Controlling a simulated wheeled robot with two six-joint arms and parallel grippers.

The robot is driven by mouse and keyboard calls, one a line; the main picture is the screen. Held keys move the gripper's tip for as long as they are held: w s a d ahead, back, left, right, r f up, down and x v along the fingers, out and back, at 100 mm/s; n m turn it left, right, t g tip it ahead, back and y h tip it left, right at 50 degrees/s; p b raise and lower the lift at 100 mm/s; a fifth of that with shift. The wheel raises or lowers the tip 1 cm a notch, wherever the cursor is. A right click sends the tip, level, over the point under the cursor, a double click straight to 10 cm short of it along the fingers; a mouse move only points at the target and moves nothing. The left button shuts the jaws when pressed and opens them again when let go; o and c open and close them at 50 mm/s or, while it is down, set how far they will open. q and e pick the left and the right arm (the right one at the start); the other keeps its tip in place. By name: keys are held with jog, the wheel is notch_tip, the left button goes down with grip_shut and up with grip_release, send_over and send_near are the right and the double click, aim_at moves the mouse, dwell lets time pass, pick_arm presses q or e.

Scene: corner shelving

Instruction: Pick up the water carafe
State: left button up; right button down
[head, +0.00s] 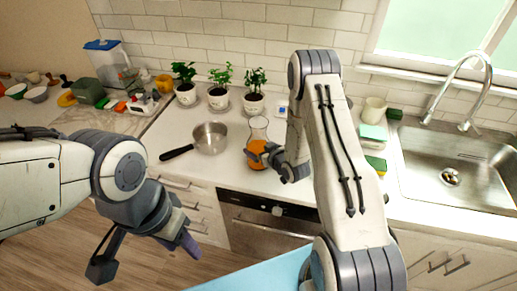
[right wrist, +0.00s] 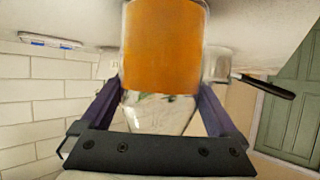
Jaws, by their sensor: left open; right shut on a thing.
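The water carafe (head: 258,130) is clear glass with orange liquid in its lower part. It looks upright at the counter's front, right of the saucepan. My right gripper (head: 265,156) is shut on it. In the right wrist view, which is upside down, the carafe (right wrist: 164,45) sits between the two fingers of this gripper (right wrist: 158,108). My left gripper (head: 147,254) is open and empty, low in front of the counter at the left.
A saucepan (head: 210,138) with a dark handle stands left of the carafe. Several potted herbs (head: 254,92) line the wall behind. A cup (head: 374,110), sponges (head: 376,163) and the sink (head: 455,165) are to the right. Bare counter lies around the saucepan.

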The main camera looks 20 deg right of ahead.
aim_at(254, 124)
jog(key=shift+w+r, duration=0.1)
jog(key=shift+r, duration=0.15)
jog(key=shift+r+b, duration=0.6)
jog(key=shift+r, duration=1.15)
jog(key=shift+r+b, duration=0.65)
jog(key=shift+r, duration=2.5)
